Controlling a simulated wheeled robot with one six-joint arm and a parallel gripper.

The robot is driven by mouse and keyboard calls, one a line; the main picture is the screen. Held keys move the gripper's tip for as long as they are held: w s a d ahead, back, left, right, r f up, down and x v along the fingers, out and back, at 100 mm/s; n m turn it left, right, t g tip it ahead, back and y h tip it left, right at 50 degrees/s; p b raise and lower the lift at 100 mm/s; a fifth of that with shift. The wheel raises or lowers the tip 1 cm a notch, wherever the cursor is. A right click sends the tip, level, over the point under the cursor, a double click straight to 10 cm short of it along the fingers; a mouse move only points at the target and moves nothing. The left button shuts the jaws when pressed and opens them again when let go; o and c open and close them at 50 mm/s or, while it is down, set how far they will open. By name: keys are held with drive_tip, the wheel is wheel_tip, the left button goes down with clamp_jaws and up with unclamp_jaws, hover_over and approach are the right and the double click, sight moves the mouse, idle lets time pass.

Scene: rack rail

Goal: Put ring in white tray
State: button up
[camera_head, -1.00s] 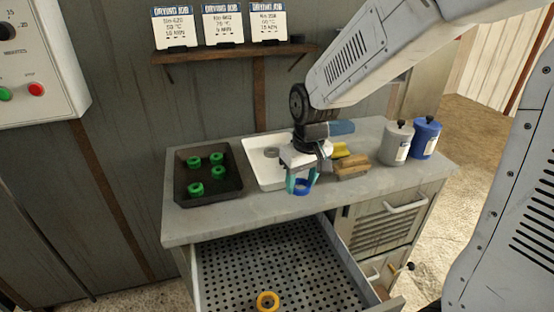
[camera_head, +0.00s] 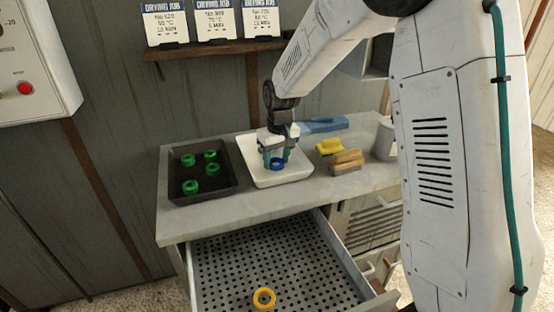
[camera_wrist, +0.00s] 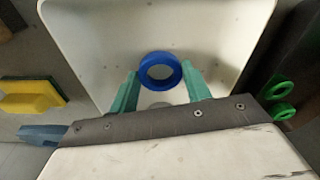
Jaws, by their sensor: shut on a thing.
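My gripper (camera_head: 275,160) is shut on a blue ring (camera_head: 277,165) and holds it over the white tray (camera_head: 292,176). The wrist view shows the blue ring (camera_wrist: 145,73) between the two teal fingers of my gripper (camera_wrist: 160,72), with the pale tray floor (camera_wrist: 100,35) behind it. The ring appears to be inside the tray's outline; I cannot tell whether it touches the floor. A faint grey patch shows on the tray below the ring in the wrist view, mostly hidden.
A dark tray (camera_head: 217,188) with several green rings stands left of the white tray. A yellow sponge (camera_head: 329,146), a wooden block (camera_head: 346,160), a blue object (camera_head: 322,125) and a grey canister (camera_head: 385,142) lie to the right. An open perforated drawer (camera_head: 225,265) below holds an orange ring (camera_head: 264,308).

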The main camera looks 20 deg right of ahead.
drive_tip(key=shift+f, duration=0.25)
drive_tip(key=o, duration=1)
drive_tip(key=shift+f, duration=0.15)
wheel_tip(320, 180, up, 12)
drive_tip(key=s, duration=0.1)
drive_tip(key=s+d+r, duration=0.1)
drive_tip(key=s+r, duration=0.3)
drive_tip(key=s, duration=1.3)
drive_tip(key=s+d+m, duration=0.1)
drive_tip(key=s, duration=0.9)
drive_tip(key=s+d+m, duration=0.1)
drive_tip(key=s, duration=0.9)
drive_tip(key=shift+d+r, duration=0.1)
